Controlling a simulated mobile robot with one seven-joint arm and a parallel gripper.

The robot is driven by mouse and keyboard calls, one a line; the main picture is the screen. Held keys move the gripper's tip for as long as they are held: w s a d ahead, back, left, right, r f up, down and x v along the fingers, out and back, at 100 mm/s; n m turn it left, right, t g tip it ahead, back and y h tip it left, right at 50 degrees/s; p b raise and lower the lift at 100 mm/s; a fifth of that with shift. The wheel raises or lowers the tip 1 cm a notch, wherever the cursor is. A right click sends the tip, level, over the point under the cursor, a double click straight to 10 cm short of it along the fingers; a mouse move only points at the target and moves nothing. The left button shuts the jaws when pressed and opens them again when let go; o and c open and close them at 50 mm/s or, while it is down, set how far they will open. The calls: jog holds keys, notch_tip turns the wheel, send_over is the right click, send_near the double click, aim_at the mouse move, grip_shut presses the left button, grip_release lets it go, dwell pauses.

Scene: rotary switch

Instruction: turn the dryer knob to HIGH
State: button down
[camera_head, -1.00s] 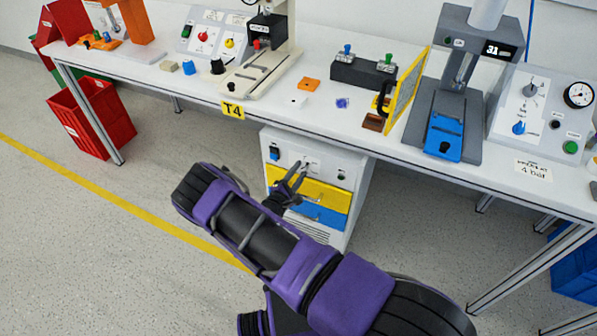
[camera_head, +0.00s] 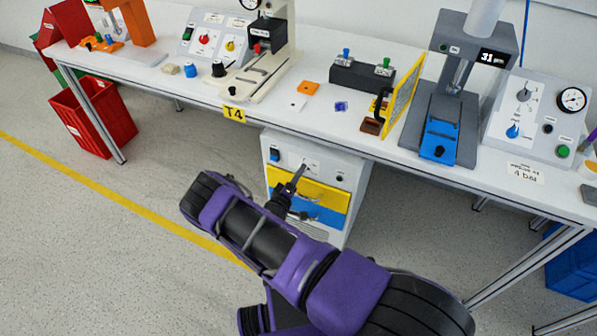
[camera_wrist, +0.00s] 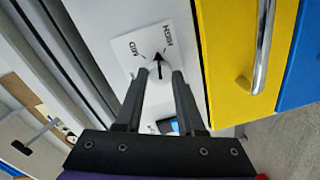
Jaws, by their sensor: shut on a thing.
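The dryer, a white cabinet (camera_head: 353,166) with a yellow and a blue drawer front, stands under the bench. Its knob (camera_wrist: 158,84) sits on a white label plate (camera_wrist: 127,52) in the wrist view. A black arrow points up in that view, between two printed words. In the head view my gripper (camera_head: 301,169) reaches the upper front panel and mostly hides the knob.
A blue switch (camera_head: 275,154) is left of the knob. The yellow drawer (camera_head: 326,198) has a metal handle (camera_wrist: 262,45), close right of my fingers in the wrist view. The bench top (camera_head: 215,92) overhangs the cabinet. A red bin (camera_head: 92,118) stands at left; the floor between is clear.

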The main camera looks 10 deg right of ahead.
jog(key=shift+m+p, duration=0.65)
jog(key=shift+m, duration=1.05)
jog(key=c, duration=0.5)
grip_release()
